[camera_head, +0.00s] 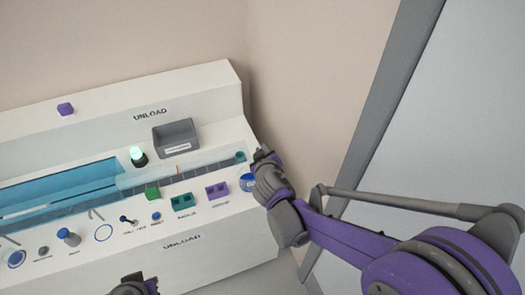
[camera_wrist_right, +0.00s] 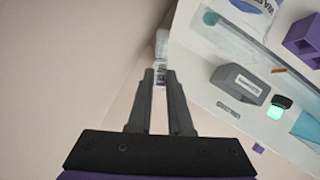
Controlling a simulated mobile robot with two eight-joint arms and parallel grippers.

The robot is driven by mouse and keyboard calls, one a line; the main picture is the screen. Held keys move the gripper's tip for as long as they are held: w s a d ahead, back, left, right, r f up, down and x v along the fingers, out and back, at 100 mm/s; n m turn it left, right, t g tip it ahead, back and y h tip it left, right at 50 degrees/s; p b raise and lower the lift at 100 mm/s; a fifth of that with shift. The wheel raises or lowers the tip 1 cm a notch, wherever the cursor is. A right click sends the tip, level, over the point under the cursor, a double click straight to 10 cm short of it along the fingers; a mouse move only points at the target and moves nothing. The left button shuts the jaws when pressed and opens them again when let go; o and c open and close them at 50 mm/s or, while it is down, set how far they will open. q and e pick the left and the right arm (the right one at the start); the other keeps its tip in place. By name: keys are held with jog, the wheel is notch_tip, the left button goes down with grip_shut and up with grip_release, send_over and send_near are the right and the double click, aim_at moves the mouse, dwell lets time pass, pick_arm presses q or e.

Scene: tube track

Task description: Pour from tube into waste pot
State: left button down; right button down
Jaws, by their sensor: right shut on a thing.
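My right gripper (camera_head: 262,152) is at the right end of the white machine, just above and beside the waste pot (camera_head: 248,183). The pot is white and blue; its side with large letters shows at the top of the right wrist view (camera_wrist_right: 262,5). In that view my right gripper's fingers (camera_wrist_right: 160,72) are close together, shut on a pale, clear tube (camera_wrist_right: 161,55). The tube is mostly hidden by the fingers, so its contents and tilt cannot be told. Part of my left gripper (camera_head: 135,287) shows at the bottom edge; its fingertips are unclear.
The white machine (camera_head: 215,215) carries a grey bin (camera_head: 175,138), a lit green lamp (camera_head: 138,156), a track (camera_head: 190,170), and green (camera_head: 183,202) and purple (camera_head: 217,193) holders. A purple block (camera_head: 65,109) sits on the back ledge. A wall stands close behind.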

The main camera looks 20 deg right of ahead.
jog(key=shift+r, duration=0.15)
jog(key=shift+d+m+y+b, duration=0.75)
jog(key=shift+d+m+y, duration=0.75)
jog(key=shift+m+y, duration=0.1)
jog(key=shift+a, duration=0.1)
